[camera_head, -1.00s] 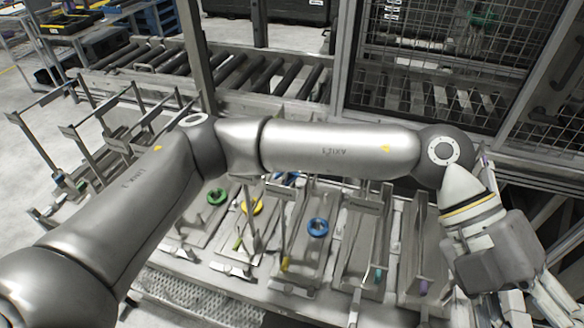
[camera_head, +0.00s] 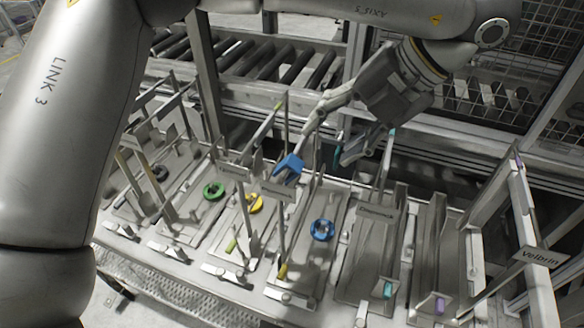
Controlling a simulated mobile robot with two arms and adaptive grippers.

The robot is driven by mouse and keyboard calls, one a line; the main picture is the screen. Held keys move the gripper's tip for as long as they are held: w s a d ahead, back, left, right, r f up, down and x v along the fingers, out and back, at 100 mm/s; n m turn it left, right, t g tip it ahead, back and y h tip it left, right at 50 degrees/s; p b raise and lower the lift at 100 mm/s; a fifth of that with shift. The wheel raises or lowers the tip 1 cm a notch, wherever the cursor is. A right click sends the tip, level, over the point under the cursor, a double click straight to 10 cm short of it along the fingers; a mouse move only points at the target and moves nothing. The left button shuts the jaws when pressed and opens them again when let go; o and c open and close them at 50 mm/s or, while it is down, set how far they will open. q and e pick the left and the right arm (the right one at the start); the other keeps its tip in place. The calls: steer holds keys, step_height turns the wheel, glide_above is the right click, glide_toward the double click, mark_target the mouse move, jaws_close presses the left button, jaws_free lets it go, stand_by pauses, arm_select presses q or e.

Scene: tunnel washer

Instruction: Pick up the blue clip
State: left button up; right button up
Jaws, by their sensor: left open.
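A blue clip (camera_head: 289,166) sits upright near the top of a grey holder at the back middle of the sorting table. My left gripper (camera_head: 325,150) comes down from the upper right with its two fingers spread apart, and it holds nothing. One fingertip is just above and right of the clip in the picture; I cannot tell whether they touch. The other finger is further right, clear of the clip. A blue ring (camera_head: 321,230) lies lower in a tray, separate from the clip. My right gripper is not in view.
The table (camera_head: 190,275) has several narrow trays with upright posts and signs. A green ring (camera_head: 213,191) and a yellow ring (camera_head: 254,204) lie to the left. A roller conveyor (camera_head: 250,62) runs behind. A tall frame with a sign (camera_head: 540,257) stands at right.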

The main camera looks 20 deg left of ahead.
mark_target(296, 164)
arm_select(q)
steer(key=p+x, duration=0.1)
steer(key=x, duration=0.3)
steer(key=shift+s+a+f, duration=0.2)
steer(key=shift+a, duration=0.15)
steer(key=shift+w+a+f, duration=0.1)
steer(key=shift+f, duration=0.05)
steer(key=p+x, duration=0.3)
steer(key=x, duration=0.1)
steer(key=shift+a+f, duration=0.1)
steer(key=shift+a, duration=0.2)
steer(key=shift+a+f, duration=0.1)
steer(key=shift+f, duration=0.2)
steer(key=c, duration=0.9)
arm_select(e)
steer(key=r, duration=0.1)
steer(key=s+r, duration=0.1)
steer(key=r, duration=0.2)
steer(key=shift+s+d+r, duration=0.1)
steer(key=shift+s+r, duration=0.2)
